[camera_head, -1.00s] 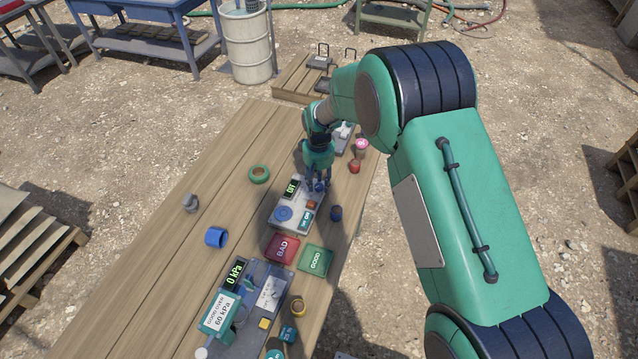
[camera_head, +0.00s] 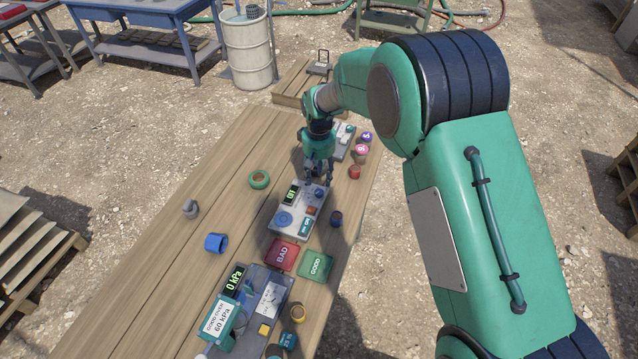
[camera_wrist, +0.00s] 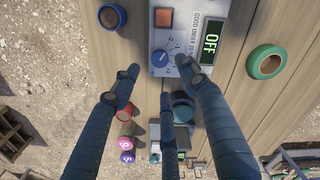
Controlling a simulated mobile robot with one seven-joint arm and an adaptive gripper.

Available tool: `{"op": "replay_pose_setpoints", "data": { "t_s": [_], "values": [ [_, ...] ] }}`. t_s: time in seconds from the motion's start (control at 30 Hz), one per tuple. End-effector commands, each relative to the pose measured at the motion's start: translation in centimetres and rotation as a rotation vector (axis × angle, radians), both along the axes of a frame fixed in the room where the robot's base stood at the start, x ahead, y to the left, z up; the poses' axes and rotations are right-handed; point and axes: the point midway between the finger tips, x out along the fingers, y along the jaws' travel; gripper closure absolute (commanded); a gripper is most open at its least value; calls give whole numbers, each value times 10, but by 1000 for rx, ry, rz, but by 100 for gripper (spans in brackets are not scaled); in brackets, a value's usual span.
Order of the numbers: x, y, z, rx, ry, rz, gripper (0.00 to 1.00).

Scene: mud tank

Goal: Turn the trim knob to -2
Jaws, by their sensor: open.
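The trim knob (camera_wrist: 160,57) is a small blue round knob with a pale pointer and a printed number scale on a light grey panel, in the wrist view. The scale figures are too small to read surely. The panel's display (camera_wrist: 211,43) reads OFF. My gripper (camera_wrist: 152,80) is open, its dark blue fingers spread around and short of the knob, holding nothing.
An orange square button (camera_wrist: 163,17) sits beside the knob. A green ring (camera_head: 259,179), a dark blue cup (camera_head: 336,218) and a red cup (camera_head: 354,171) stand near the panel. Red BAD (camera_head: 282,254) and green GOOD (camera_head: 316,266) trays lie nearer.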

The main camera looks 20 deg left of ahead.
Motion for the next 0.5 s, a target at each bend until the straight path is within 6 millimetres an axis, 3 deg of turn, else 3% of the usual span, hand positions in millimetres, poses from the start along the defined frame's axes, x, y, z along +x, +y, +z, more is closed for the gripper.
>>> {"op": "replay_pose_setpoints", "data": {
  "t_s": [0.2, 0.5],
  "values": [
    [1, 0, 32, 1, -1, 0, 56],
    [0, 0, 48, 1, -1, 0, 56]
  ]
}}
